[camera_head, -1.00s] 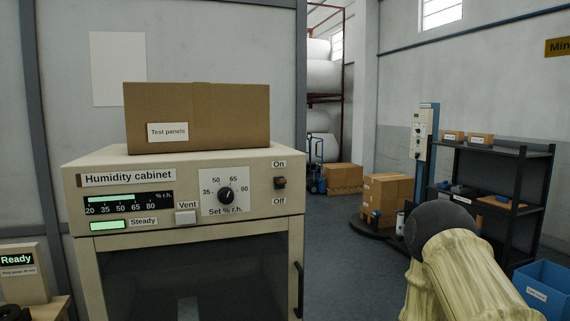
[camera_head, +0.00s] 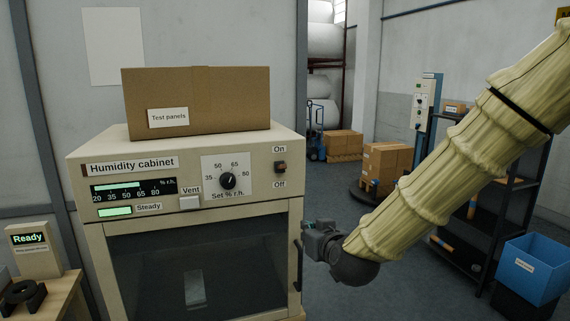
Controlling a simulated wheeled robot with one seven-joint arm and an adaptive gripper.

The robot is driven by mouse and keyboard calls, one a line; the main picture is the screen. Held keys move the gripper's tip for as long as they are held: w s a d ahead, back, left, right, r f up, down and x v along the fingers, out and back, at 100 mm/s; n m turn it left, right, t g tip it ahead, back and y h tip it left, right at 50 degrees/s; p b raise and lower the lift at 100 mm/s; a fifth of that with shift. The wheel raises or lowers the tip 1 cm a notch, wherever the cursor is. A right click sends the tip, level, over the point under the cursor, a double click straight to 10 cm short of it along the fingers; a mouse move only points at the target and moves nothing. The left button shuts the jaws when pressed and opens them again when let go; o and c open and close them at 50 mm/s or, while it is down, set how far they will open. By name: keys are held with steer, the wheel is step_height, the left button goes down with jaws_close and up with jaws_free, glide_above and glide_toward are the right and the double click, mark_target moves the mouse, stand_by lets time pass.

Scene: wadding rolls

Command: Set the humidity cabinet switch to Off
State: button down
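The humidity cabinet (camera_head: 186,225) is a cream box with a dark glass door, in the left half of the head view. Its switch (camera_head: 281,167) is a small dark rocker on the right of the front panel, between the labels On above and Off below. Which way the rocker is set is too small to tell. My gripper (camera_head: 304,246) is at the end of my sleeved arm, low and to the right of the switch, near the door's right edge and handle. It is apart from the switch. Its fingers are too small and dark to read.
A Test panels carton (camera_head: 220,105) sits on top of the cabinet. The panel also has a dial (camera_head: 228,181) and a Vent button (camera_head: 190,203). A small device reading Ready (camera_head: 35,250) stands at left. A blue bin (camera_head: 530,272) and black shelves stand at right.

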steer(key=s+a+r+n+t+y+p, duration=0.1)
steer(key=a+r+t, duration=0.2)
steer(key=r, duration=1.8)
steer(key=shift+r, duration=0.25)
steer(key=shift+w+p, duration=0.1)
steer(key=shift+p, duration=0.2)
steer(key=p, duration=0.5)
glide_above(282, 167)
steer(key=shift+w+d, duration=0.2)
steer(key=shift+w, duration=0.2)
steer(key=shift+s+f, duration=0.25)
steer(key=shift+f, duration=0.6)
steer(key=shift+s+d+f+p, duration=0.1)
steer(key=shift+s+f+p, duration=0.1)
steer(key=shift+f+p, duration=0.3)
steer(key=shift+s+d+f+p, duration=0.1)
steer(key=shift+s+f+p, duration=0.1)
steer(key=shift+f, duration=0.45)
steer(key=shift+a+f+t+b, duration=0.1)
steer(key=shift+f+t+b, duration=0.15)
steer(key=shift+b, duration=0.45)
steer(key=shift+s+b, duration=0.1)
steer(key=shift+b, duration=0.2)
